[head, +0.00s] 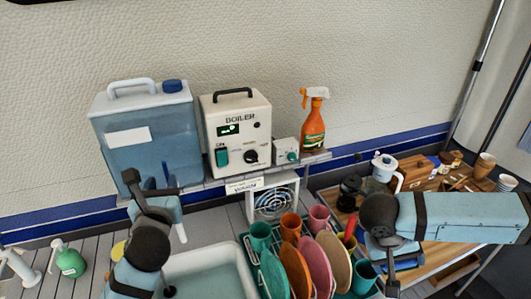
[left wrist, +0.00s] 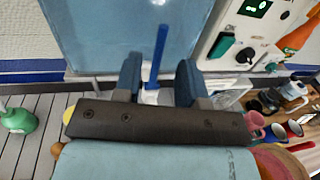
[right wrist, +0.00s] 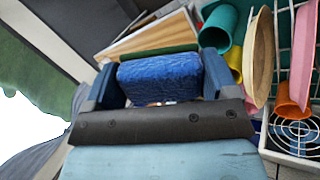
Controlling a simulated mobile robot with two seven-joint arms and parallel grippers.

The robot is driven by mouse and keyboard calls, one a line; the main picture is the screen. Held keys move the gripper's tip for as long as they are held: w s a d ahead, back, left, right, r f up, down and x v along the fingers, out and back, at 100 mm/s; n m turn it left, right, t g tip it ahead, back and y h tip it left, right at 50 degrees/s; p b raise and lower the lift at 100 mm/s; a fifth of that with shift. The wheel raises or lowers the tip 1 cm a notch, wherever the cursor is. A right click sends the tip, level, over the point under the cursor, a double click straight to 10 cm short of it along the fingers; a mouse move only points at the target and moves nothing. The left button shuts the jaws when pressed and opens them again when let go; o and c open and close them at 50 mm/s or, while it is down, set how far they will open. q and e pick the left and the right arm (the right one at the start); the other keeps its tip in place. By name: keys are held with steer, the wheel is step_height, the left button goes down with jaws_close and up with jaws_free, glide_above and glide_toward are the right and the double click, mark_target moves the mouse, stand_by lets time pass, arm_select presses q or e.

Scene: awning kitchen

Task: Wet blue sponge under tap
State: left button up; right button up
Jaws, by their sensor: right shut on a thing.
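The blue sponge (right wrist: 158,78) sits between the fingers of my right gripper (right wrist: 160,84) in the right wrist view. That gripper is shut on it, beside the dish rack. The tap (left wrist: 157,60) has an upright blue lever and a white body at the base of the blue water container (head: 150,135). My left gripper (left wrist: 158,80) is open, with one finger on each side of the lever and visible gaps between. In the head view, the left gripper (head: 150,188) is in front of the container and partly hides the tap. A pale basin (head: 205,262) stands below.
A boiler (head: 235,130) and an orange spray bottle (head: 313,125) stand on the shelf right of the container. A rack with cups and plates (head: 300,262) lies between my arms. A green bottle (head: 70,260) is at left. A cluttered wooden table (head: 440,185) is at right.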

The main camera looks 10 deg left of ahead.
mark_target(165, 172)
arm_select(q)
steer(key=x, duration=0.7)
steer(key=shift+w+p, duration=0.25)
steer(key=shift+p, duration=0.15)
jaws_close()
